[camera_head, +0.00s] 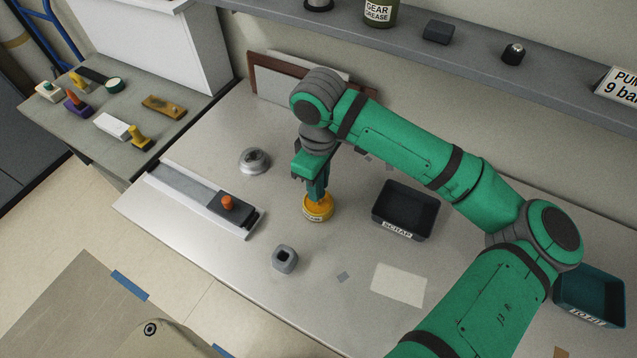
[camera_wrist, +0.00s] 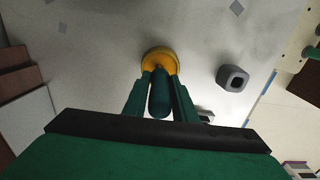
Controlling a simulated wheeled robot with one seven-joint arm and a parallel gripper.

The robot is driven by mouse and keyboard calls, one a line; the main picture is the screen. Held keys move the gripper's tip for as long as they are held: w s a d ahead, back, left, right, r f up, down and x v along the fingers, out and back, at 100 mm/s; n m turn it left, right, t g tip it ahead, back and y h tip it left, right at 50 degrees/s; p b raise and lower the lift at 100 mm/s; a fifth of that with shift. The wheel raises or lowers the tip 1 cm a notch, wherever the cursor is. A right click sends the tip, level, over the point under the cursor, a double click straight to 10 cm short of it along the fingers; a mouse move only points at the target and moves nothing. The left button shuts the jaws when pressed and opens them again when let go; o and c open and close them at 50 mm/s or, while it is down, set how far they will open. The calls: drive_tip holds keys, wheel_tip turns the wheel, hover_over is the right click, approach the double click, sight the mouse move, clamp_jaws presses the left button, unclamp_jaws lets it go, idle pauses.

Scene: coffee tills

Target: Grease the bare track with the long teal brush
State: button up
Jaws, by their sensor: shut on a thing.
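The long teal brush shows in the wrist view as a dark teal rounded handle (camera_wrist: 160,95) between my fingers. My gripper (camera_head: 318,196) points down and is shut on it; the wrist view shows its two fingers (camera_wrist: 160,84) on either side. The handle's lower end is over or in a round yellow tin (camera_head: 318,208), also seen in the wrist view (camera_wrist: 158,58). The bristles are hidden. The track (camera_head: 186,188), a grey strip with pale side rails, lies to the left of my gripper. A dark carriage (camera_head: 229,205) with an orange knob sits at its near right end.
A black SCRAP bin (camera_head: 405,211) is to the right. Several handled tools lie on the side table (camera_head: 165,140). A shelf (camera_head: 450,62) runs along the back.

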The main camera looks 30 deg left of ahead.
idle(0.3)
drive_tip(key=shift+w+r, duration=0.15)
drive_tip(key=shift+r, duration=1)
drive_tip(key=shift+d+r, duration=0.1)
drive_tip(key=shift+r, duration=0.5)
drive_tip(key=shift+s+a+r, duration=0.1)
drive_tip(key=shift+a+r, duration=0.05)
drive_tip(key=shift+r, duration=0.3)
drive_tip(key=shift+s+a+r, duration=0.1)
drive_tip(key=shift+r, duration=0.85)
drive_tip(key=shift+d+r, duration=0.15)
drive_tip(key=shift+r, duration=0.15)
drive_tip(key=shift+w, duration=0.15)
